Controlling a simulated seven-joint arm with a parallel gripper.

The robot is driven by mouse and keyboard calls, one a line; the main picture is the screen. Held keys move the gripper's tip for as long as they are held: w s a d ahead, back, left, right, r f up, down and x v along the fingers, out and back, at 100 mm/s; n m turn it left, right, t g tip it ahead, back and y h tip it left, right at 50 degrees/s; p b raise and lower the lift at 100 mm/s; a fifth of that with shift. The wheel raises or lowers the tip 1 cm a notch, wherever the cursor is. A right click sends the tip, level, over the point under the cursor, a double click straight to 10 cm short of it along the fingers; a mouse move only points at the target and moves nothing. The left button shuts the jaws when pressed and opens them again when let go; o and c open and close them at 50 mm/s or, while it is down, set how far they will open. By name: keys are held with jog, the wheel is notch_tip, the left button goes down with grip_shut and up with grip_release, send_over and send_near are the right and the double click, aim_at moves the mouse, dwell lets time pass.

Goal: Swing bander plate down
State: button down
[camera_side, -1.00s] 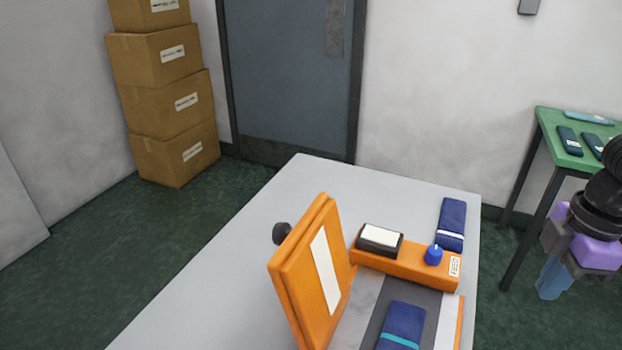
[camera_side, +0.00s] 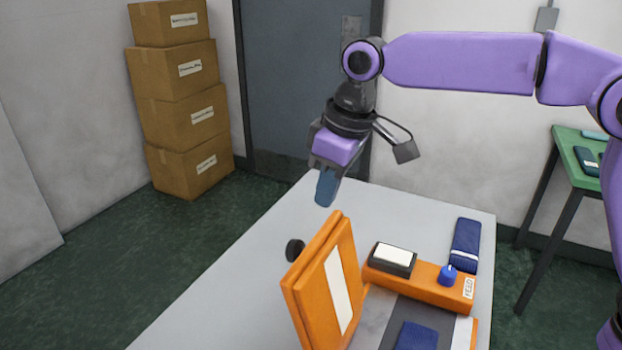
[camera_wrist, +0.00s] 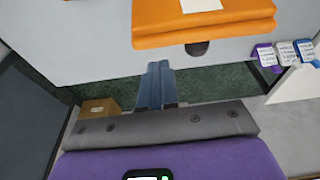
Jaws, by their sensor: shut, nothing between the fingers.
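The bander plate (camera_side: 328,285) is an orange hinged panel with a white strip. It stands raised and tilted over the orange bander base (camera_side: 420,282). A dark round knob (camera_side: 295,250) sticks out from the plate's back edge. In the wrist view the plate (camera_wrist: 205,22) lies at the top, with the knob (camera_wrist: 197,48) below its edge. My gripper (camera_side: 325,190) is shut and empty, pointing down above the plate and knob, apart from both. Its blue fingers (camera_wrist: 155,85) are together in the wrist view. A dark blue folded knit piece (camera_side: 416,338) lies on the base, partly cut off.
A white button (camera_side: 393,258) and a blue dial (camera_side: 448,274) are on the base. Another blue knit piece (camera_side: 465,245) lies at the table's right. The grey table (camera_side: 230,290) is clear at left. Small labelled packs (camera_wrist: 285,53) show in the wrist view.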

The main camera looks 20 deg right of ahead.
aim_at(350, 250)
jog(key=w+x, duration=0.1)
jog(key=x, duration=0.8)
jog(key=shift+a, duration=0.15)
jog(key=shift+s+r, duration=0.1)
jog(key=shift+r, duration=0.05)
jog(key=shift+s+d, duration=2.75)
jog(key=shift+d, duration=0.05)
jog(key=w+a+v, duration=0.1)
jog(key=v, duration=0.5)
jog(key=shift+r, duration=0.55)
jog(key=shift+s, duration=0.1)
dwell(0.3)
